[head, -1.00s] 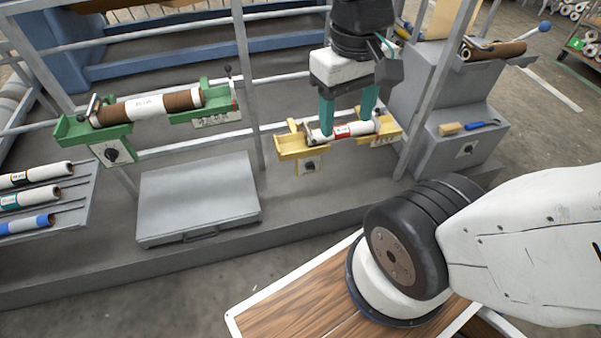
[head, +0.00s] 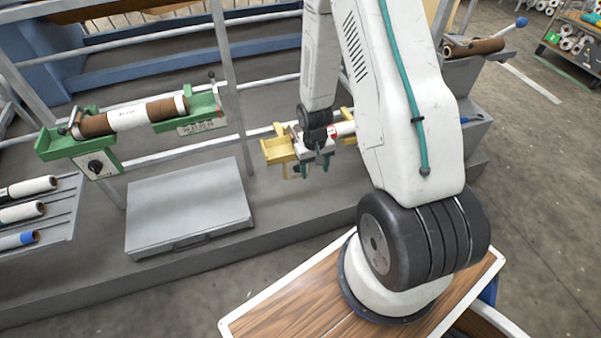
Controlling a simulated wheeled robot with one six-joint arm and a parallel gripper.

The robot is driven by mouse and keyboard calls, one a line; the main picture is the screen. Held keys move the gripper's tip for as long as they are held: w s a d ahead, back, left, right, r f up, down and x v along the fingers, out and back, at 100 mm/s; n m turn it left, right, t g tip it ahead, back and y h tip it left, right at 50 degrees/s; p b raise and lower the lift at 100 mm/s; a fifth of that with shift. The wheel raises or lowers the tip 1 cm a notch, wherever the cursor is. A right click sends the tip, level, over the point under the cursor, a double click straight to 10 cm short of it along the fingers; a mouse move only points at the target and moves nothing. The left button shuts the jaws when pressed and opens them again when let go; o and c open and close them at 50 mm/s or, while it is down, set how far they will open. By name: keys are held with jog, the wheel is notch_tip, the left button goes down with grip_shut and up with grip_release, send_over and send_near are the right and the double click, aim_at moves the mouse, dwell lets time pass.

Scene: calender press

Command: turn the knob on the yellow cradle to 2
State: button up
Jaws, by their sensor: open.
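The yellow cradle (head: 277,151) is on the machine frame at the middle of the head view. A white roll (head: 345,129) with a red mark lies in it, partly covered by my arm. My gripper (head: 315,168) is in front of the cradle's left part, pointing down and away from me. Its teal fingers are apart, and no object shows between them. The cradle's knob and its dial are hidden behind the gripper, so I cannot tell the knob's setting or whether the fingers touch it.
A green cradle (head: 57,147) with a brown roll (head: 97,124) and its own knob (head: 95,167) is at the left. A grey flat case (head: 190,205) lies below. More rolls (head: 22,212) rest on a rack at the far left. Frame posts stand beside the yellow cradle.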

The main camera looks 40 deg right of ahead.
notch_tip(320, 180, down, 24)
jog(key=w+d+m+t+h, duration=0.1)
jog(key=w+d+t, duration=0.1)
jog(key=t, duration=0.5)
jog(key=w+d+r+t+h, duration=0.1)
jog(key=w+d+r+t, duration=0.2)
jog(key=w+t, duration=0.4)
jog(key=w, duration=0.6)
jog(key=shift+d+m+h, duration=0.2)
jog(key=shift+m+h, duration=0.1)
jog(key=shift+h, duration=0.1)
jog(key=shift+c, duration=0.3)
jog(key=c, duration=0.9)
